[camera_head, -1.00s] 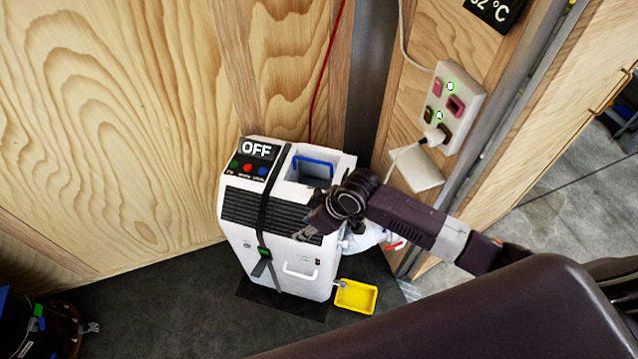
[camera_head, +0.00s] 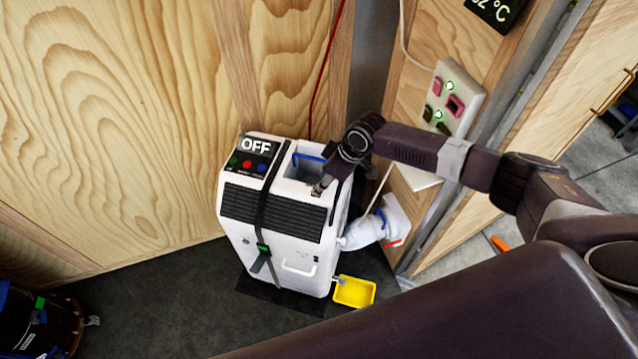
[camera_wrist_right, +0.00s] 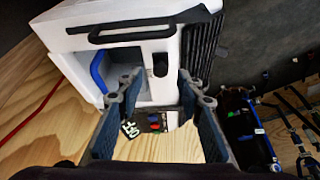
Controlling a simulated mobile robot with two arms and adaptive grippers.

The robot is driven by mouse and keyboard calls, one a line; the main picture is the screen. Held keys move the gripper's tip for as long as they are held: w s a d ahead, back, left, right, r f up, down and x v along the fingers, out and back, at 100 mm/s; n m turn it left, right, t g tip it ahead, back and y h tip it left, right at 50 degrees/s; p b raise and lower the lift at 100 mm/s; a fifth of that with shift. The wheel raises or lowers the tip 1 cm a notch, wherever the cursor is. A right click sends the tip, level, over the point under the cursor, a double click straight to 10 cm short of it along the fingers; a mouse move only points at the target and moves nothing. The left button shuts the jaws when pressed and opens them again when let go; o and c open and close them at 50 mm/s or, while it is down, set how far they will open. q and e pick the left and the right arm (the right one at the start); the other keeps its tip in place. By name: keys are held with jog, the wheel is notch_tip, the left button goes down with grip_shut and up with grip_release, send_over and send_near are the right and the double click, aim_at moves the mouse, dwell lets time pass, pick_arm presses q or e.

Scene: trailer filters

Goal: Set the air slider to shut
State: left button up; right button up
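A white machine (camera_head: 275,215) with an OFF display (camera_head: 255,147) stands on the floor against the wood wall. A white hose (camera_head: 365,230) runs from its right side to the wall, with an orange-red tab (camera_head: 393,243) at that end. I cannot tell for sure which part is the air slider. My right gripper (camera_head: 320,188) is over the right edge of the machine's top, beside the open recess. In the right wrist view the gripper (camera_wrist_right: 157,85) is open and empty, with a small dark knob (camera_wrist_right: 160,65) on the white body beyond its fingertips. My left gripper is out of view.
A yellow tray (camera_head: 354,292) lies on the floor right of the machine. A socket panel (camera_head: 452,98) is on the wall above my right arm. A red cord (camera_head: 322,80) hangs behind the machine. A dark container (camera_head: 40,325) stands at lower left. The floor before the machine is clear.

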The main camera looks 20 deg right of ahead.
jog(key=shift+x, duration=1.3)
grip_shut()
jog(key=w+a+b, duration=0.1)
jog(key=a, duration=0.1)
jog(key=w+a+b, duration=0.1)
jog(key=w+a, duration=0.1)
jog(key=shift+w+a+f+b, duration=0.1)
jog(key=shift+a+b, duration=0.25)
jog(key=shift+w+a, duration=0.25)
jog(key=shift+a, duration=0.05)
jog(key=shift+r, duration=0.25)
